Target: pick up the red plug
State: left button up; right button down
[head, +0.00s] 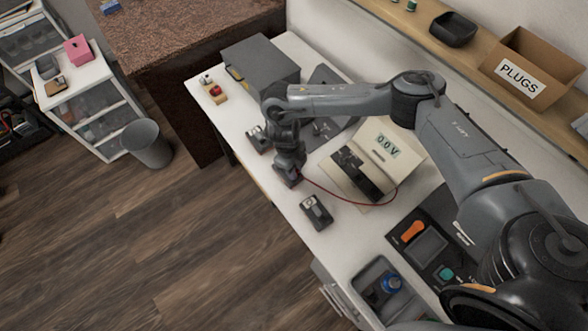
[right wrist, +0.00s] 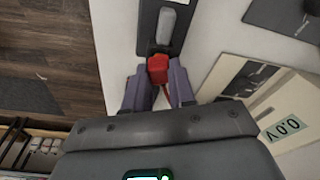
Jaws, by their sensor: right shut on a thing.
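The red plug (right wrist: 158,68) sits between the fingertips of my right gripper (right wrist: 160,88) in the right wrist view. The gripper is shut on it. In the head view my right gripper (head: 288,175) points down over the front part of the white bench, and the plug is mostly hidden there. My left gripper is not in view.
A small dark switch box (head: 317,211) lies on the white bench (head: 345,236) beside the gripper. A dark panel with an orange handle (head: 412,231) and a tray (head: 368,274) lie nearer. A cardboard box marked "PLUGS" (head: 518,82) stands on the shelf at the back right.

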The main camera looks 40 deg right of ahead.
jog(key=r, duration=0.2)
jog(key=r+p, duration=0.1)
jog(key=r, duration=0.1)
jog(key=shift+s, duration=0.4)
jog(key=s+r+p, duration=0.1)
jog(key=s+r, duration=0.2)
jog(key=s, duration=0.2)
jog(key=s+a+r+p, duration=0.1)
jog(key=s+r, duration=0.2)
jog(key=s, duration=0.2)
jog(key=shift+s, duration=0.4)
jog(key=shift+a, duration=0.15)
